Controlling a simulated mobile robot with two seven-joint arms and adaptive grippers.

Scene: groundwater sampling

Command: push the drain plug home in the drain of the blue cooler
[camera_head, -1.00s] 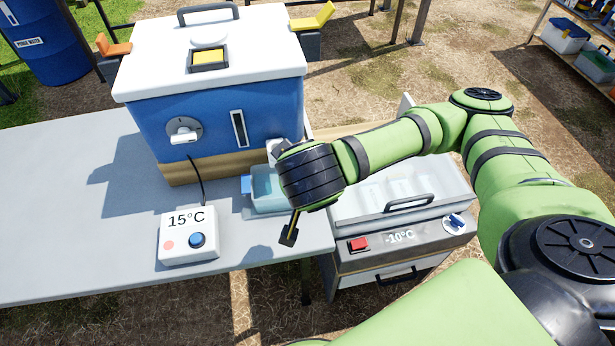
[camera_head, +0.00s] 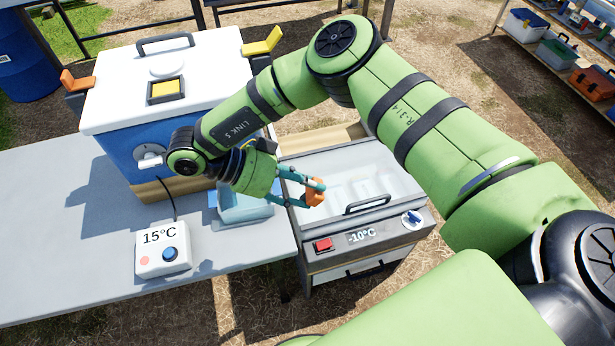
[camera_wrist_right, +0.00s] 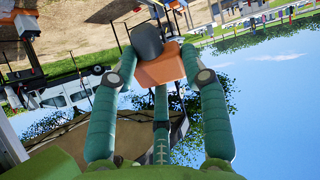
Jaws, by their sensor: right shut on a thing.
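The blue cooler (camera_head: 117,154) with a white lid (camera_head: 205,72) stands on the grey table. A white knob (camera_head: 149,156) is on its front. My right forearm crosses its right side, and the drain is hidden. My right gripper (camera_head: 318,192) points away from the cooler, to the right, over the near left part of the freezer. It is shut on the orange drain plug (camera_head: 315,196). In the right wrist view the plug (camera_wrist_right: 161,70) sits between the fingertips, with its dark grey rounded end outward. My left gripper is not in view.
A light blue tray (camera_head: 245,215) stands below the cooler's right front corner. A box reading 15°C (camera_head: 160,262) sits in front. The lidded freezer (camera_head: 375,248), reading -10°C, stands right of the table. The table's left part is clear.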

